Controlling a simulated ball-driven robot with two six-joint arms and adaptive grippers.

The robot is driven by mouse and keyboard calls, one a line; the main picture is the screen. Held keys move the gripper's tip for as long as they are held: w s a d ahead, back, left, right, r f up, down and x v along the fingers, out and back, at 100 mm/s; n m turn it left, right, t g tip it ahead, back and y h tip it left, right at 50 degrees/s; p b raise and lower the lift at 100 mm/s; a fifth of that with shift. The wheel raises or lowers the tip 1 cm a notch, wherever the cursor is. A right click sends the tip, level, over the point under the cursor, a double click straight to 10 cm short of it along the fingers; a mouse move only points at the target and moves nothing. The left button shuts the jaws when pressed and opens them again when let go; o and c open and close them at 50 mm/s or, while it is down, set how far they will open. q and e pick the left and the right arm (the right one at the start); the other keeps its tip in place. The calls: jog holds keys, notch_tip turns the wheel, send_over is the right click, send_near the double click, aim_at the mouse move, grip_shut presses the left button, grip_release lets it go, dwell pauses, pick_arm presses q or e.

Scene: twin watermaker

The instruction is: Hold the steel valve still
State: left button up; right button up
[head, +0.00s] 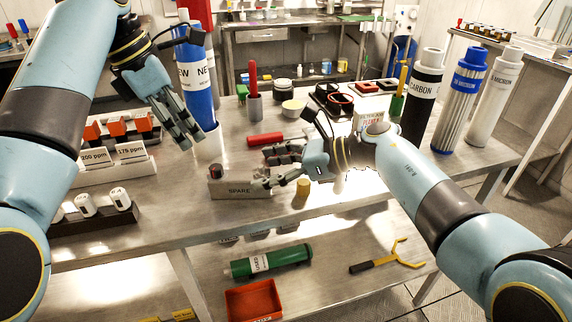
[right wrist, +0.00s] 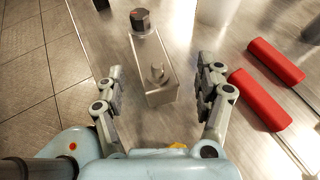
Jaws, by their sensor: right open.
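The steel valve (right wrist: 157,75) is a small steel stub standing on a grey block (right wrist: 160,95), in the right wrist view. A dark knob with a red mark (right wrist: 140,20) stands at the block's far end. In the head view the block (head: 228,190) is labelled SPARE and the dark knob (head: 215,171) is at its left end; my right fingers appear to hide the steel stub. My right gripper (right wrist: 158,72) is open, one finger on each side of the block, with gaps visible. My left gripper (head: 188,142) is raised in front of a blue cylinder (head: 196,80); its finger gap is unclear.
Red-handled tools (right wrist: 262,98) lie right of the block in the wrist view. A yellow cylinder (head: 302,187) stands near the table front. CARBON (head: 420,100) and other filter cartridges stand at the right. White-labelled ppm blocks (head: 115,160) are at the left.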

jog(key=shift+a, duration=0.1)
grip_shut()
dwell(1.1)
dwell(0.4)
jog(key=shift+c, duration=1.2)
grip_release()
grip_shut()
